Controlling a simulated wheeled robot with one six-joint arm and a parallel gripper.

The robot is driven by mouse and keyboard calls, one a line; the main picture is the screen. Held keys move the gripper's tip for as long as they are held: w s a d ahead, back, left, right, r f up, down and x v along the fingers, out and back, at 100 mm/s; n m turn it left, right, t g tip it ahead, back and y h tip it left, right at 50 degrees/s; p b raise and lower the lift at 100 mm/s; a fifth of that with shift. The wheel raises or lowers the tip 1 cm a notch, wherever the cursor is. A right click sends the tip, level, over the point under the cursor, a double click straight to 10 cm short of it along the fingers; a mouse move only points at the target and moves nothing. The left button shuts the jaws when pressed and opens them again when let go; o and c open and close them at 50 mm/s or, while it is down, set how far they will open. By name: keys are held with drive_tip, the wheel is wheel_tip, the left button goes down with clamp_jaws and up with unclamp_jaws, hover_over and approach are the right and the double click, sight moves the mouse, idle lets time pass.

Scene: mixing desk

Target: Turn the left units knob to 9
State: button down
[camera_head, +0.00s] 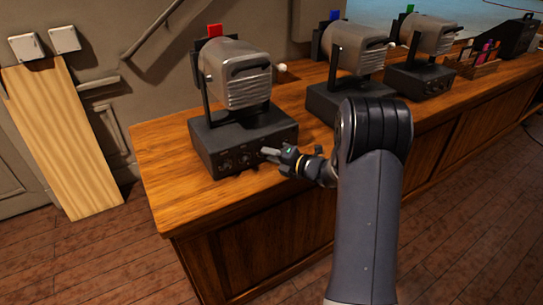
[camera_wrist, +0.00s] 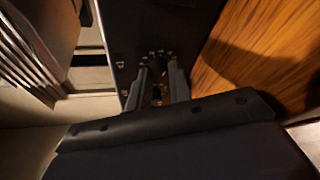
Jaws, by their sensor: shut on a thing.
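The left machine (camera_head: 236,87), a grey ribbed drum with a red tab, stands on a dark base box (camera_head: 243,137) on the desk. Its front panel has small dark knobs (camera_head: 243,160) in a row. My gripper (camera_head: 268,153) is at the right part of that panel, fingers pointing at it. It is shut on a small knob there, mostly hidden by the fingers. In the wrist view the two fingers (camera_wrist: 158,88) reach to the dark panel (camera_wrist: 122,45), close together. The knob's setting and any digits cannot be read.
Two similar machines, one with a blue tab (camera_head: 353,45) and one with a green tab (camera_head: 428,35), stand further right on the wooden desk (camera_head: 165,150). A small rack (camera_head: 480,62) and a black box (camera_head: 517,38) are at the far right. The desk's left end is bare.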

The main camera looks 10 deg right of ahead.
drive_tip(key=c, duration=1.3)
unclamp_jaws()
drive_tip(key=v, duration=1)
drive_tip(key=shift+s+d, duration=0.25)
drive_tip(key=shift+s, duration=0.05)
drive_tip(key=shift+b, duration=0.3)
